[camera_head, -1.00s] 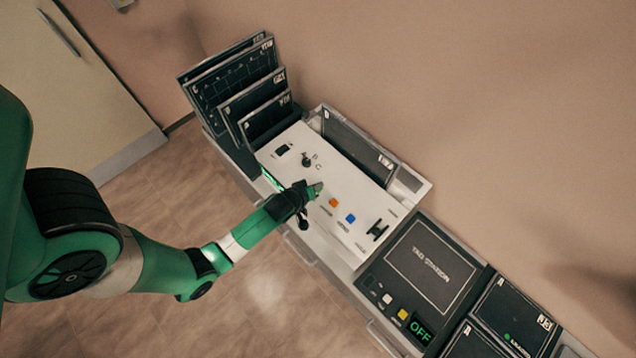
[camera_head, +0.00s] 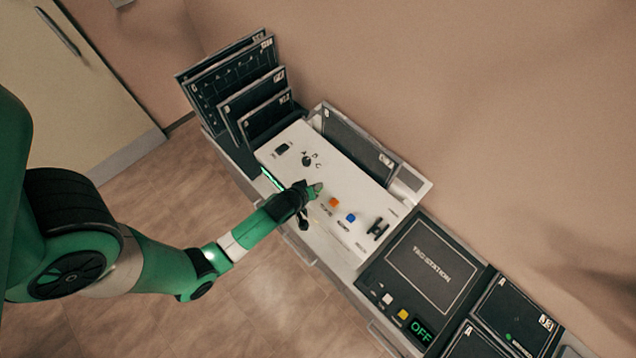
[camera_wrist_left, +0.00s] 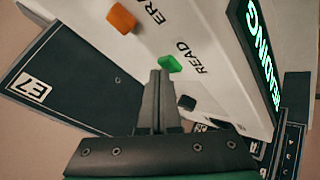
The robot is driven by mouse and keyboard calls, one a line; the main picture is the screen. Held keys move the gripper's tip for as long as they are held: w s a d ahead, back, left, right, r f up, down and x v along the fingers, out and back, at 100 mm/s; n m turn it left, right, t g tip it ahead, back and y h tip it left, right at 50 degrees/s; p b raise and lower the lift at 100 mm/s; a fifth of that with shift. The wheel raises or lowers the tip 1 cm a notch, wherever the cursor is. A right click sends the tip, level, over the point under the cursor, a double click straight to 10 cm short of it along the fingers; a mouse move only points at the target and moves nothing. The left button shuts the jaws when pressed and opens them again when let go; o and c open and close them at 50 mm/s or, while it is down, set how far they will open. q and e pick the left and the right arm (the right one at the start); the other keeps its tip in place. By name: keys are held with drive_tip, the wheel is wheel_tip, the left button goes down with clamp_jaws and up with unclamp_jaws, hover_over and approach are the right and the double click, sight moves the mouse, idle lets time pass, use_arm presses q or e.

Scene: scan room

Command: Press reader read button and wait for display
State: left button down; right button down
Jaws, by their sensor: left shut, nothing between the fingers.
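The white reader (camera_head: 335,170) sits on the counter with its controls on top. Its green button, labelled READ (camera_wrist_left: 170,63), is at my left gripper's fingertips (camera_wrist_left: 159,74); I cannot tell how far it is pressed. In the head view the left gripper (camera_head: 313,190) is over the reader's near side, shut and empty, hiding part of the panel. The reader's front display (camera_wrist_left: 260,45) is lit green and reads READING. An orange button (camera_head: 334,202), labelled ERASE in part in the wrist view, and a blue button (camera_head: 351,218) are beside it. The right gripper is not seen.
Dark panels (camera_head: 235,85) stand in slots left of the reader. A rotary knob (camera_head: 307,160) and black switch (camera_head: 377,229) are on its top. The tag station (camera_head: 432,266), with a display reading OFF (camera_head: 421,331), is at right. A wall is behind.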

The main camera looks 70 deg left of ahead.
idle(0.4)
use_arm(q)
drive_tip(key=shift+r+p, duration=0.85)
wheel_tip(320, 180, up, 5)
drive_tip(key=p, duration=0.5)
drive_tip(key=shift+r, duration=0.1)
idle(0.5)
